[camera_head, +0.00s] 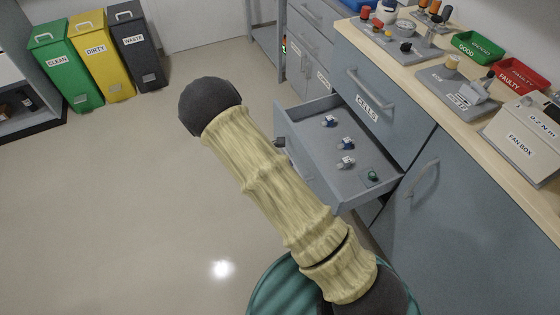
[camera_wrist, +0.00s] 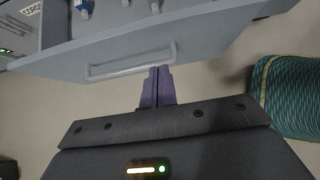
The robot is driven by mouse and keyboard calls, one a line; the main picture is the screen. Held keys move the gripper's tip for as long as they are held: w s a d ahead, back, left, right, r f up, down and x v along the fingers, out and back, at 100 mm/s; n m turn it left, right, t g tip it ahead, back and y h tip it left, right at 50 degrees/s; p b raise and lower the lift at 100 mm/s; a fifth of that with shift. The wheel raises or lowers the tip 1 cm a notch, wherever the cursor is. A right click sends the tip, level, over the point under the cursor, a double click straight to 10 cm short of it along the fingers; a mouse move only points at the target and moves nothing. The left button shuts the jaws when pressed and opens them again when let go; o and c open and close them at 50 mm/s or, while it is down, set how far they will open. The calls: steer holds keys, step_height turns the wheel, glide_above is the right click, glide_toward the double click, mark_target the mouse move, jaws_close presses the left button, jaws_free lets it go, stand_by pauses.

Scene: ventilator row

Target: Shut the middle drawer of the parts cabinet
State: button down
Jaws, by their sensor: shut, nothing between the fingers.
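The parts cabinet (camera_head: 440,205) is grey-blue with a wooden top. Below its closed CELLS drawer (camera_head: 372,92), one drawer (camera_head: 310,118) stands pulled far out, with several small parts inside. In the wrist view, the front of the open drawer (camera_wrist: 215,38) spans the top, with a pale bar handle (camera_wrist: 110,71). My gripper (camera_wrist: 158,72) is shut and empty, its purple fingers pointing at the drawer front by the handle's right part. Whether they touch is unclear. In the head view, my arm hides part of the drawer front and most of the gripper.
Green (camera_head: 66,65), yellow (camera_head: 104,60) and dark (camera_head: 138,50) bins stand at the far left. Trays and device parts crowd the worktop (camera_head: 410,72). A cabinet door with a handle (camera_head: 423,180) is right of the drawer. The floor (camera_head: 110,200) at left is clear.

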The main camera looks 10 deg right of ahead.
mark_target(312, 163)
steer(key=d+f, duration=0.1)
steer(key=d, duration=0.1)
steer(key=w+d+f, duration=0.1)
steer(key=d, duration=0.1)
steer(key=w+d+f, duration=0.1)
steer(key=d, duration=0.1)
steer(key=shift+d+f+b, duration=0.25)
steer(key=shift+d+b, duration=0.05)
steer(key=shift+b, duration=0.05)
steer(key=shift+w+d, duration=0.15)
steer(key=shift+d, duration=0.15)
